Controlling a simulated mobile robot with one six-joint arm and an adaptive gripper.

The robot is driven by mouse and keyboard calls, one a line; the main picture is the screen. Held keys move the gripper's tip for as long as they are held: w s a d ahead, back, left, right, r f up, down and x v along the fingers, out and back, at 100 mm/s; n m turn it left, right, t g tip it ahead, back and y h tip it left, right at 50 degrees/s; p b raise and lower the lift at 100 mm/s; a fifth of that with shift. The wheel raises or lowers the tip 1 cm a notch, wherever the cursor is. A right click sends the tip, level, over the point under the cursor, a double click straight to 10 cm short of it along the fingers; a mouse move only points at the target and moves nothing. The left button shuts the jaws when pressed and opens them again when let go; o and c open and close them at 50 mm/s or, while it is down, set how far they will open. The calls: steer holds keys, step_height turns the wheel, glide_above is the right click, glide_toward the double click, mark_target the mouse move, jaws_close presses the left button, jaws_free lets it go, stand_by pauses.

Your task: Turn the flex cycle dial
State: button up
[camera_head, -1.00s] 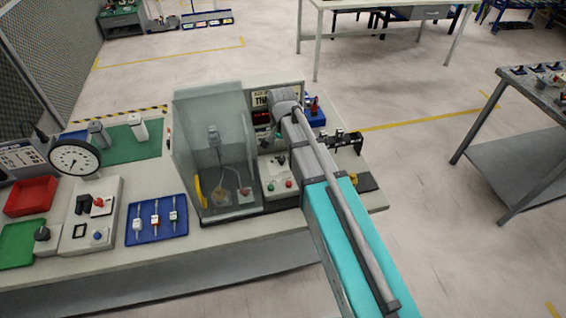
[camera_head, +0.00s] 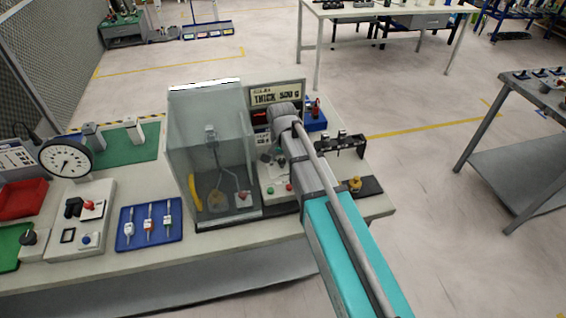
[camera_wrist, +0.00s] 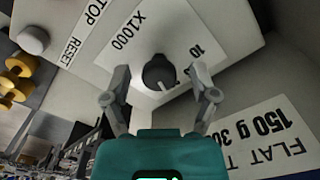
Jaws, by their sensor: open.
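The dial is a dark round knob (camera_wrist: 159,73) with a pale pointer mark, on a white scale plate printed "X1000" and "10" in the wrist view. My gripper (camera_wrist: 160,84) is open, with one fingertip on each side of the dial; I cannot tell whether either touches it. The dial is on a pale control box (camera_head: 270,182), which shows in the head view with a green and a red button. There, my wrist and arm hide the dial and my gripper's fingers.
A clear-walled enclosure (camera_head: 212,150) stands just left of the control box. A sign reading "THICK 500 G" (camera_head: 277,96) is behind. A blue tray (camera_head: 148,225), a round gauge (camera_head: 66,157) and a dark fixture (camera_head: 338,144) share the bench. Open floor lies to the right.

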jaws_close()
stand_by(0.4)
steer(key=shift+n, duration=0.4)
steer(key=n, duration=0.2)
steer(key=shift+n, duration=0.4)
steer(key=n, duration=0.8)
steer(key=shift+n, duration=2.2)
